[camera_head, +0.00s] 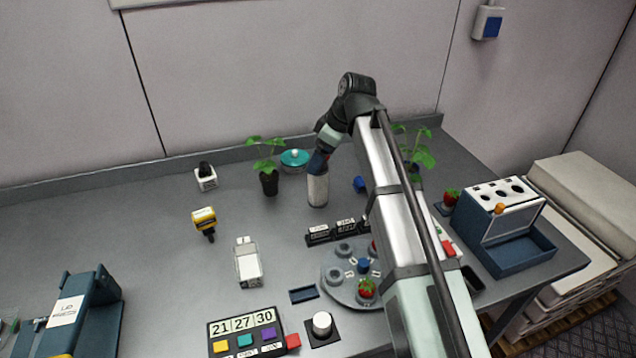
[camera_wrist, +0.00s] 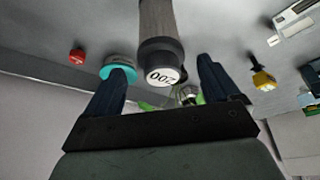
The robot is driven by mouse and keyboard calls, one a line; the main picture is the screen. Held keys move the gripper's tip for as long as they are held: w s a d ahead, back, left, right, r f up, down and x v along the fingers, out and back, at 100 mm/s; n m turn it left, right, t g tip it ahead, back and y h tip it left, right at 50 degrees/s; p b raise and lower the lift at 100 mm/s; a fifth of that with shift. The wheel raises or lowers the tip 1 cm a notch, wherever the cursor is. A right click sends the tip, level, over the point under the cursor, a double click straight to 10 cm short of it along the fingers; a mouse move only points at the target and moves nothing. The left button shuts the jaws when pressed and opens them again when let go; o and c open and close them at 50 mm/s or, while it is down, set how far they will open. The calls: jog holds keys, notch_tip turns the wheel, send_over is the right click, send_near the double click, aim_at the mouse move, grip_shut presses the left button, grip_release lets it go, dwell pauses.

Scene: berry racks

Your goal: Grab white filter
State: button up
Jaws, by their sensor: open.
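A pale grey-white cylinder (camera_head: 317,192) stands upright on the bench near its middle. In the wrist view the cylinder (camera_wrist: 157,20) has a dark band and a white end marked "200". My gripper (camera_head: 320,160) is just above its top in the head view, with the fingertips partly hidden. In the wrist view my gripper (camera_wrist: 162,66) is open, one finger on each side of the cylinder's end, with gaps showing. I cannot tell for certain which object is the white filter. A white block-shaped item (camera_head: 247,264) and a white round knob (camera_head: 322,324) are further forward.
A potted plant (camera_head: 269,180) and a teal round dish (camera_head: 295,161) are close by the cylinder. A black labelled strip (camera_head: 330,232) and a grey round rack (camera_head: 340,290) with berries are in front. A blue box (camera_head: 528,247) stands right.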

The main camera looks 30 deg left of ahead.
aim_at(318, 181)
jog(key=x, duration=0.4)
jog(key=shift+s+a+f, duration=0.1)
jog(key=shift+s, duration=0.05)
jog(key=c, duration=1.4)
